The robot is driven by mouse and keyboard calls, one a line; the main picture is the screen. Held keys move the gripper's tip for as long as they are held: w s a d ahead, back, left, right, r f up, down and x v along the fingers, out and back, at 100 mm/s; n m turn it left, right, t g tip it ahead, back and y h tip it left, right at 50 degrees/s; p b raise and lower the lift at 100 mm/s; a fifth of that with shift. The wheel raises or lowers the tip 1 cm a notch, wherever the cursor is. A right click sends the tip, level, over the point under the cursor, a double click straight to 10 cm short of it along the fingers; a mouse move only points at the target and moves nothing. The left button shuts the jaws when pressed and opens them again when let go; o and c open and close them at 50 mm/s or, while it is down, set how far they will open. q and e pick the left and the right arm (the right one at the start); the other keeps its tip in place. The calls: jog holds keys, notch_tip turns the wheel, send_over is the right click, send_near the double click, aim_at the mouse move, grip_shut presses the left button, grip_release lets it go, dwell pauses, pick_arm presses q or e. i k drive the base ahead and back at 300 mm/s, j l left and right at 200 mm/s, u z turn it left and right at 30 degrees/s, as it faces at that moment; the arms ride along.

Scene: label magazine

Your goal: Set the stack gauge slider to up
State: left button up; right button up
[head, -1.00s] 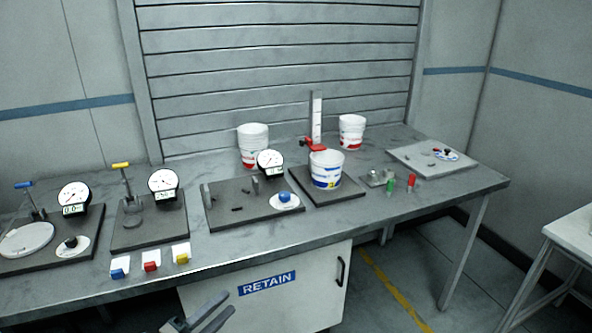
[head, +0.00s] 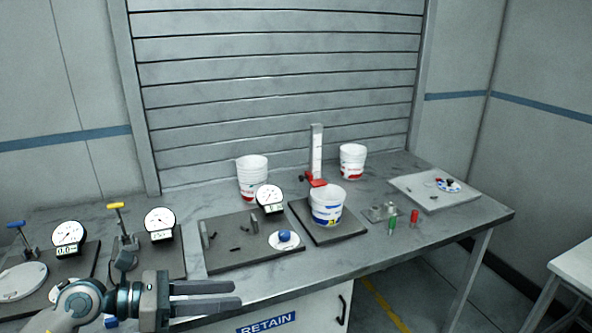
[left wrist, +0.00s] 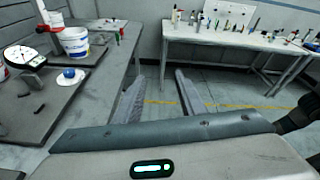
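The stack gauge is an upright white post (head: 317,150) at the back of a dark base plate (head: 335,229). Its red slider (head: 316,182) sits low on the post, just behind a white bucket (head: 327,208) with a blue and yellow label. My left gripper (head: 236,295) is over the table's front edge, well in front and left of the gauge, fingers pointing right. The left wrist view shows its two fingers (left wrist: 160,76) apart with nothing between them. The bucket (left wrist: 75,44) also shows there at upper left. My right gripper is not in view.
A dial gauge (head: 270,199) and a blue knob (head: 285,237) stand on the plate left of the post. White bucket stacks (head: 252,178) (head: 352,161) flank the post. The space above the table front is clear.

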aim_at(320, 183)
jog(key=i, duration=1.75)
